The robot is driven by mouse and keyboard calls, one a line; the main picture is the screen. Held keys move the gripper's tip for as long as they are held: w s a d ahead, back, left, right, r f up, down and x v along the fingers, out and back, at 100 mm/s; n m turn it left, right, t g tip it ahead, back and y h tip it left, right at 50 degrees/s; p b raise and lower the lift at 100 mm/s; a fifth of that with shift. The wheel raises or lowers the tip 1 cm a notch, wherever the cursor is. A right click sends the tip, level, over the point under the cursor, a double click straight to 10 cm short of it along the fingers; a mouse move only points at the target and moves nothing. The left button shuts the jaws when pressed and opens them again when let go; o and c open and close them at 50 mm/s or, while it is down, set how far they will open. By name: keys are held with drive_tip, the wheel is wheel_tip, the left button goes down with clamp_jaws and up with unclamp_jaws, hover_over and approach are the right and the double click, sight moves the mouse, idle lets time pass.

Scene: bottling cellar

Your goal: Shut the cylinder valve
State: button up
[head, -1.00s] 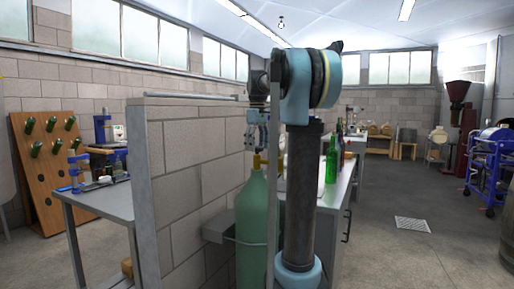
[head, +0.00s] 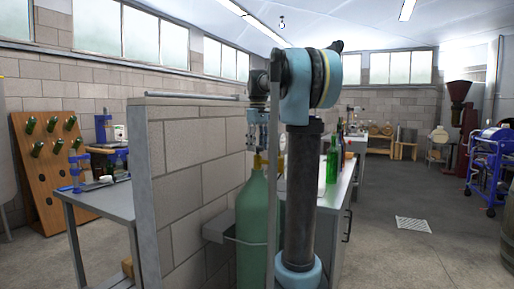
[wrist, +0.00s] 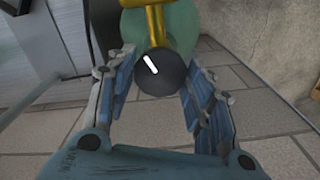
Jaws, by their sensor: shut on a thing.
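The green gas cylinder (head: 254,225) stands upright against the end of a block wall, with a brass valve (head: 257,161) on top. In the wrist view the cylinder (wrist: 126,42) lies beyond the brass valve body (wrist: 156,20). The valve's round dark knob (wrist: 163,75) carries a white mark slanting from upper left to lower right. My gripper (wrist: 160,68) has one blue finger on each side of this knob and is shut on it. In the head view my gripper (head: 262,135) is just above the valve, and the knob cannot be made out there.
A grey bracket (head: 217,231) on the block wall (head: 190,160) is beside the cylinder. A bench with green bottles (head: 331,165) stands behind my arm. A blue trolley (head: 487,165) is at the far right.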

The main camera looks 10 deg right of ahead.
drive_tip(key=shift+m, duration=2.3)
drive_tip(key=o, duration=1.1)
drive_tip(key=shift+c, duration=0.2)
